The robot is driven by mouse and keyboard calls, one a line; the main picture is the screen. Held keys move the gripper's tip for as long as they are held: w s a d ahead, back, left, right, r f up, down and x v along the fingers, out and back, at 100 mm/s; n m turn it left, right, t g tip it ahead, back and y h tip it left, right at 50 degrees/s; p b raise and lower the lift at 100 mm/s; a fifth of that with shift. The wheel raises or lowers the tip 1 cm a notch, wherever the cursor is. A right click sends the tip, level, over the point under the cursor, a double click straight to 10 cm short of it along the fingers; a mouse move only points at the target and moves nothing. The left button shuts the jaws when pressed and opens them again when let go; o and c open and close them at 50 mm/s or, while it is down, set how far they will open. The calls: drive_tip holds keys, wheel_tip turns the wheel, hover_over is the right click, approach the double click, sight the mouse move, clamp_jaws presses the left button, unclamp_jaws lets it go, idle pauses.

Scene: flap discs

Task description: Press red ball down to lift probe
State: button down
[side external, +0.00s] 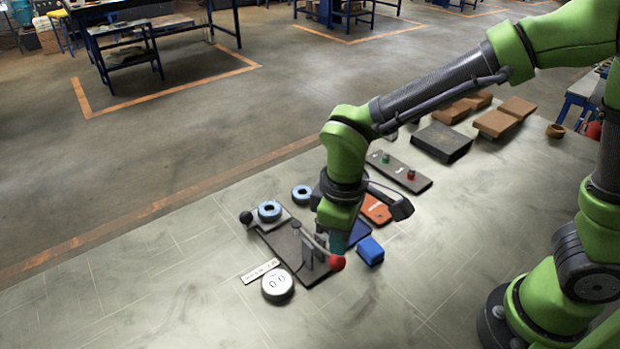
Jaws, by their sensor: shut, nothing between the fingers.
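The red ball (337,263) sits at the near right end of a small lever device on a dark plate (318,282). The device has grey upright posts (307,256) and a curved light arm. I cannot clearly pick out the probe or tell its height. My gripper (338,247) is shut and empty, pointing down directly above the red ball. Whether its fingertips touch the ball cannot be told from this view. The gripper hides part of the device and the plate behind it.
A blue flap disc (269,211) sits on a grey plate beside a black ball (246,217); another disc (302,195) lies behind. A round white gauge (277,285) and a blue block (370,251) flank the device. The near table is clear.

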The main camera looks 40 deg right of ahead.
drive_tip(key=shift+f, duration=0.1)
idle(0.4)
drive_tip(key=shift+f, duration=1.6)
wheel_tip(320, 180, up, 9)
